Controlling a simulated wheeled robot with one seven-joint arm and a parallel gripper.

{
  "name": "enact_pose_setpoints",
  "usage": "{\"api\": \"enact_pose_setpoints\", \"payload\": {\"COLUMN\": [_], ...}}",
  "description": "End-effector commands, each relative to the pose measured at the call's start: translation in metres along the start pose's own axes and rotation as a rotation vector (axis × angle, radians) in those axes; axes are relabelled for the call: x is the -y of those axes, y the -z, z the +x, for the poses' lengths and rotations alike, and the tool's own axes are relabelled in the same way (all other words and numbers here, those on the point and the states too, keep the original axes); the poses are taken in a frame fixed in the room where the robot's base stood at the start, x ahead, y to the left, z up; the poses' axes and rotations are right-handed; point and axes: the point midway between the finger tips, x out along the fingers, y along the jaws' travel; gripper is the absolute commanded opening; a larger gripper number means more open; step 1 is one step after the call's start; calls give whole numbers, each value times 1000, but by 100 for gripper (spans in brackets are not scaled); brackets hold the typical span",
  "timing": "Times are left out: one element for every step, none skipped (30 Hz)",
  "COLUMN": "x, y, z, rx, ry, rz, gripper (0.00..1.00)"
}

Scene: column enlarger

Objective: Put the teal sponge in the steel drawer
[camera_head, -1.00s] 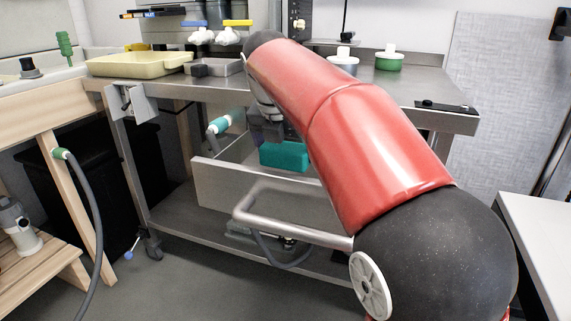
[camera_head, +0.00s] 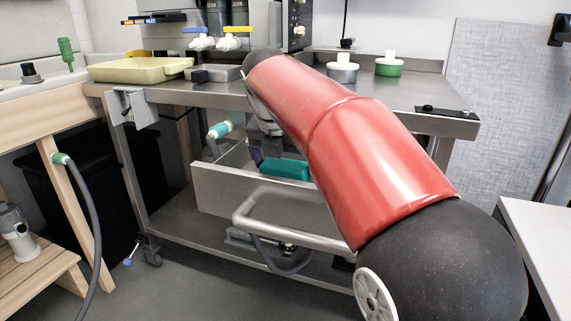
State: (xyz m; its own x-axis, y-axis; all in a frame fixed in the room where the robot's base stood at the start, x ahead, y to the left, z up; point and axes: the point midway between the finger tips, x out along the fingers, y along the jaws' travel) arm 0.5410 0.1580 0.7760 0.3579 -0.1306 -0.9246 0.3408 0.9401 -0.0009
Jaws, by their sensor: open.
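The teal sponge (camera_head: 285,169) is inside the open steel drawer (camera_head: 262,193), behind its front panel. Only its upper part shows; the panel hides its lower part, so I cannot tell whether it lies flat on the drawer floor. My gripper (camera_head: 258,157) is open, just above and left of the sponge, over the drawer opening. It is partly hidden by my red arm, and I cannot tell whether a finger touches the sponge.
The drawer hangs under a steel bench (camera_head: 410,95), its bar handle (camera_head: 285,219) sticking out in front. A cream tray (camera_head: 140,70), a small grey tray (camera_head: 218,73) and a green-based pot (camera_head: 389,67) stand on the bench. A teal-ended hose (camera_head: 219,130) is left of my gripper.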

Motion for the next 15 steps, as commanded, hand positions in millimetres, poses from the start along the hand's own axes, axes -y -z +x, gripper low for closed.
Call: {"api": "enact_pose_setpoints", "payload": {"x": [0,0,0,0,0,0,1,0,0,0,0,0,0,0,0], "y": [-2,-2,-2,-2,-2,-3,-2,-3,-2,-3,-2,-2,-2,-2,-2], "z": [-12,-18,-26,-34,-41,-50,-57,-63,-71,-77,-82,-89,-93,-97,-101], "rx": [3,3,3,4,3,4,4,4,3,4,3,3,3,2,2], "ry": [-3,-4,-4,-5,-4,-4,-4,-4,-3,-3,-3,-3,-3,-2,-2], "rz": [1,1,1,1,1,1,2,1,2,2,2,2,2,2,2], "gripper": [100,100,100,100,100,100,100,100,100,100,100,100,100,100,100]}}
